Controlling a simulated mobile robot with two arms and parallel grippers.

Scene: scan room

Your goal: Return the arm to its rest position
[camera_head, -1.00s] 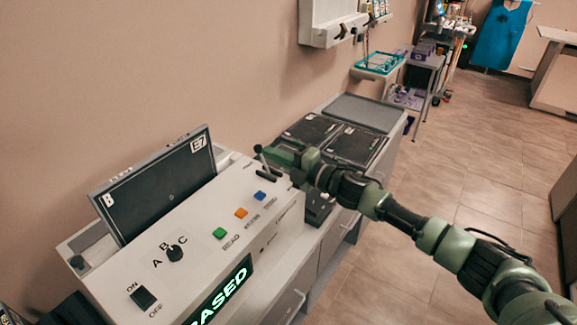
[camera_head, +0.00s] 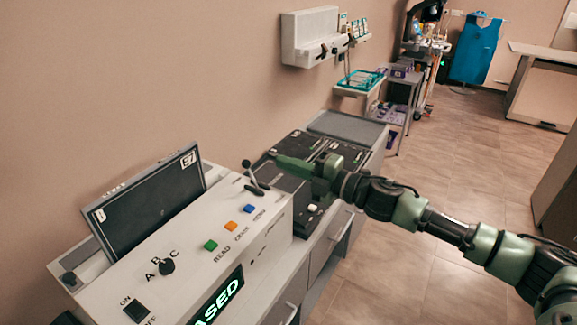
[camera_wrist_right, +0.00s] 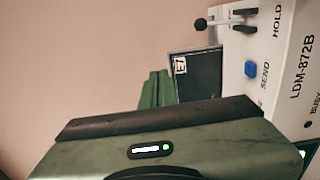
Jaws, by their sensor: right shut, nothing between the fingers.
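My right arm comes in from the right in the head view. Its green right gripper (camera_head: 279,162) is shut and empty, just right of the lever with a dark knob (camera_head: 246,163) on the white console (camera_head: 190,262). A small gap shows between the fingertips and the lever. In the right wrist view the green fingers (camera_wrist_right: 156,90) lie together, with the lever knob (camera_wrist_right: 201,24) and blue SEND button (camera_wrist_right: 251,69) beyond them. My left gripper is not in view.
A dark panel marked E7 (camera_head: 150,205) stands in the console. Behind the gripper is a counter with dark plates (camera_head: 330,148) and a grey tray (camera_head: 347,128). A wall unit (camera_head: 310,38) hangs above. The floor (camera_head: 440,190) on the right is clear.

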